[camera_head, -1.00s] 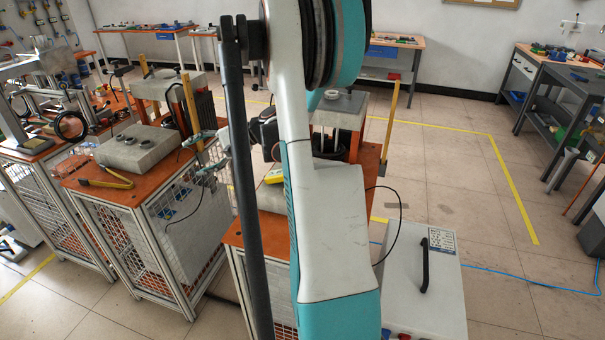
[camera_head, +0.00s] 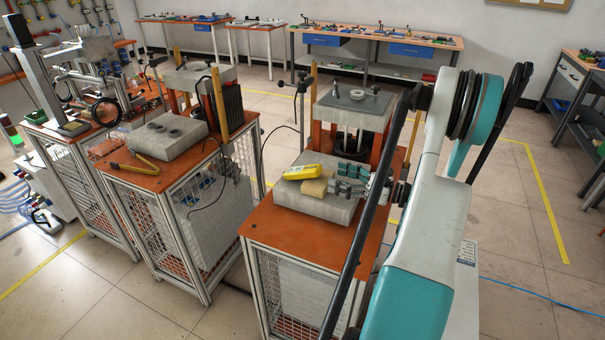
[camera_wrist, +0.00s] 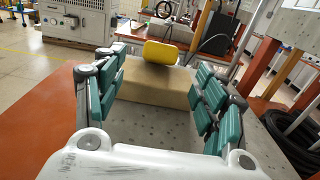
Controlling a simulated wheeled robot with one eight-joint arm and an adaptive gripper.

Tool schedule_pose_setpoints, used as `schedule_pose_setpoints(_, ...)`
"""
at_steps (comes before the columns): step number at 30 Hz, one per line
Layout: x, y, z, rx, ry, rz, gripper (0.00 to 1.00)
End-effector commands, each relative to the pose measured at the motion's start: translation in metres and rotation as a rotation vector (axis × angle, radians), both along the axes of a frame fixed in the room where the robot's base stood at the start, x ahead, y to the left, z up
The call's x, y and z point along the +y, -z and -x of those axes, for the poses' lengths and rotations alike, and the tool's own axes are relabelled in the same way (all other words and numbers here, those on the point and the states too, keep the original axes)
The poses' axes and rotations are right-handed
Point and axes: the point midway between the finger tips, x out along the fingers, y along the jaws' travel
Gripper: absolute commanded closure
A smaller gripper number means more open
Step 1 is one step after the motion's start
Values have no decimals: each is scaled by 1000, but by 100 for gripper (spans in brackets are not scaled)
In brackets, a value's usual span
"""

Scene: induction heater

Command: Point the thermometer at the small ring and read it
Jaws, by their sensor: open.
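The yellow thermometer (camera_head: 302,172) lies on the grey block on the right-hand orange bench, against a tan block (camera_head: 314,187). In the wrist view the thermometer (camera_wrist: 165,53) shows at the far end of the tan block (camera_wrist: 155,88). My gripper (camera_head: 348,182) is open, low over the grey block, its teal-padded fingers toward the tan block. In the wrist view my gripper (camera_wrist: 160,95) has the tan block between or just beyond its fingers. A pale ring (camera_head: 357,94) sits on the right-hand press plate. Dark rings (camera_head: 174,133) lie on the middle bench's block. I cannot tell which is the small ring.
The press (camera_head: 352,107) stands close behind my gripper, with an upright wooden post (camera_head: 417,120) beside it.

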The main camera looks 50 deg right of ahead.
Motion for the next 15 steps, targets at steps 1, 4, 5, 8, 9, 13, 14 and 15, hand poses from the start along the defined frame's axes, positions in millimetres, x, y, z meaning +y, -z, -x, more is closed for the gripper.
schedule_pose_setpoints(1,4,1,-11,0,-3,1,35)
schedule_pose_setpoints(4,9,2,-29,1,-4,1,35)
schedule_pose_setpoints(5,11,1,-34,1,-4,1,35)
schedule_pose_setpoints(8,14,1,-48,0,-3,2,35)
schedule_pose_setpoints(9,15,1,-51,0,-3,2,35)
schedule_pose_setpoints(13,17,0,-58,0,0,2,35)
schedule_pose_setpoints(14,17,0,-59,0,-1,2,35)
schedule_pose_setpoints(15,17,0,-61,0,-1,2,35)
